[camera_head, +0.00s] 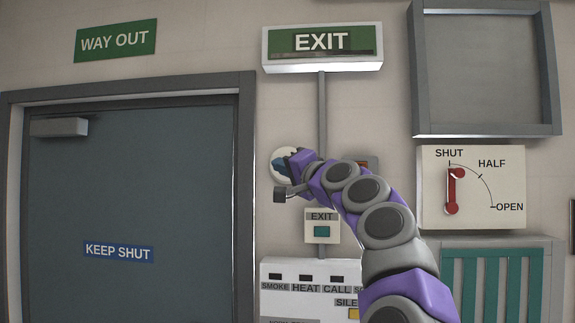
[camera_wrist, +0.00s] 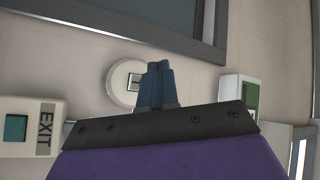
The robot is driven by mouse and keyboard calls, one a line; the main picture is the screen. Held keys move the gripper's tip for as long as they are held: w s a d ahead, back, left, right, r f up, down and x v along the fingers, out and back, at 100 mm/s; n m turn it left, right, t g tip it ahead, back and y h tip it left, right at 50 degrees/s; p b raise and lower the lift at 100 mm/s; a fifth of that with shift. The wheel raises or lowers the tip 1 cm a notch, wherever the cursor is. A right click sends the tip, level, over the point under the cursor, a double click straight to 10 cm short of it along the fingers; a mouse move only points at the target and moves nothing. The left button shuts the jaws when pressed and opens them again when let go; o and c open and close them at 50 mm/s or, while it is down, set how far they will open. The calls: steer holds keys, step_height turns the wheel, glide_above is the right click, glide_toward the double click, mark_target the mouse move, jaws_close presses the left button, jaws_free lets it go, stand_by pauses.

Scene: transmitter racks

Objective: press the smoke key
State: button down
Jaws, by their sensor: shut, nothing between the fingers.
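A white panel (camera_head: 290,269) is on the wall at the bottom centre of the head view. The word SMOKE (camera_head: 275,286) is printed at its upper left, beside HEAT and CALL, with a small dark window above each. I cannot tell which part is the smoke key; the panel's lower part is cut off and my arm covers its right side. My gripper (camera_head: 282,165) is well above the panel, in front of a round white wall device. In the wrist view its blue fingers (camera_wrist: 157,83) are together and empty. The panel does not show clearly there.
A small EXIT box with a teal button (camera_head: 321,231) sits between gripper and panel. The round device (camera_wrist: 124,82) is behind the fingers. A closed door (camera_head: 130,200) is left, a SHUT/HALF/OPEN lever plate (camera_head: 485,190) right, a lit-style EXIT sign (camera_head: 322,43) above.

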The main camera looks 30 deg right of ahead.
steer(key=shift+d, duration=0.45)
steer(key=shift+a, duration=0.1)
steer(key=w+d+p, duration=0.3)
steer(key=w+p, duration=0.4)
steer(key=shift+w+d+p, duration=0.2)
steer(key=shift+d+p, duration=0.1)
steer(key=shift+d, duration=0.05)
steer(key=shift+d, duration=0.1)
steer(key=shift+d, duration=0.35)
